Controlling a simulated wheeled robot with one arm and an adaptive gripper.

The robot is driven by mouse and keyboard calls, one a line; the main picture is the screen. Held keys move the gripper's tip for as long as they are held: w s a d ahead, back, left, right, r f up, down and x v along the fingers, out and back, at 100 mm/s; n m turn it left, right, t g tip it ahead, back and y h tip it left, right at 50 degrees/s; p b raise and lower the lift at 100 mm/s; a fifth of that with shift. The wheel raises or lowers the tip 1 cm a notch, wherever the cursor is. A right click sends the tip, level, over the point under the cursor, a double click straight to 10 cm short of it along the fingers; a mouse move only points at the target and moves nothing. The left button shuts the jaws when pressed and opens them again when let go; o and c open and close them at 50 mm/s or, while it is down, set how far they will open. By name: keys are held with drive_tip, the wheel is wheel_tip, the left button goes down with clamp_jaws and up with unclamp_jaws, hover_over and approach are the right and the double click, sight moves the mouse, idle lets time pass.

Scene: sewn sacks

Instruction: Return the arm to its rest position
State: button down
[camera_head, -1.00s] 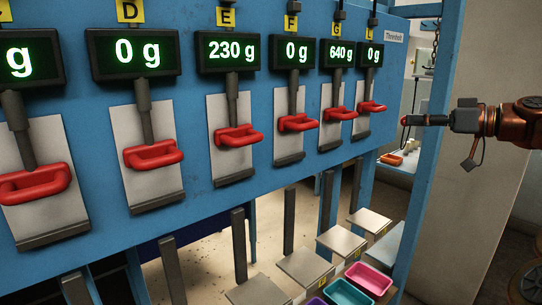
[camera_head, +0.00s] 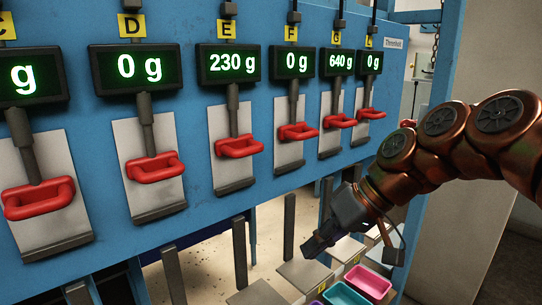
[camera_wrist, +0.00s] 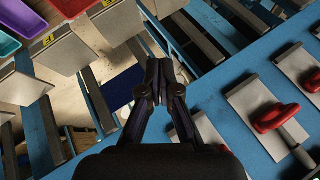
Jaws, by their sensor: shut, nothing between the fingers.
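My gripper (camera_head: 314,246) is at the lower right of the head view, at the end of my copper-coloured arm. It points down and to the left, in front of the blue panel's lower edge and above the small grey platforms. In the wrist view its two dark fingers (camera_wrist: 160,72) meet at the tips, with nothing between them. The fingers look clear of the panel and the platforms, though the exact gap is hard to judge.
The blue panel (camera_head: 283,200) carries red handles (camera_head: 239,146) and weight displays (camera_head: 229,63); two read 230 g and 640 g. Below stand grey platforms (camera_head: 304,272) and posts. A pink tray (camera_head: 367,282) and a teal tray (camera_head: 345,296) sit at lower right.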

drive_tip(key=s+d+f+m+g+h, duration=0.1)
drive_tip(key=s+d+f+h, duration=0.1)
drive_tip(key=s+f, duration=0.3)
drive_tip(key=s+d+f+m+g+h+p, duration=0.1)
drive_tip(key=s+d+f, duration=0.4)
drive_tip(key=s, duration=0.5)
drive_tip(key=s+d+f+m+g+h, duration=0.1)
drive_tip(key=s+d+f+m+h, duration=0.2)
drive_tip(key=s+f, duration=0.4)
drive_tip(key=shift+s+d+f+h, duration=0.25)
drive_tip(key=shift+h, duration=0.45)
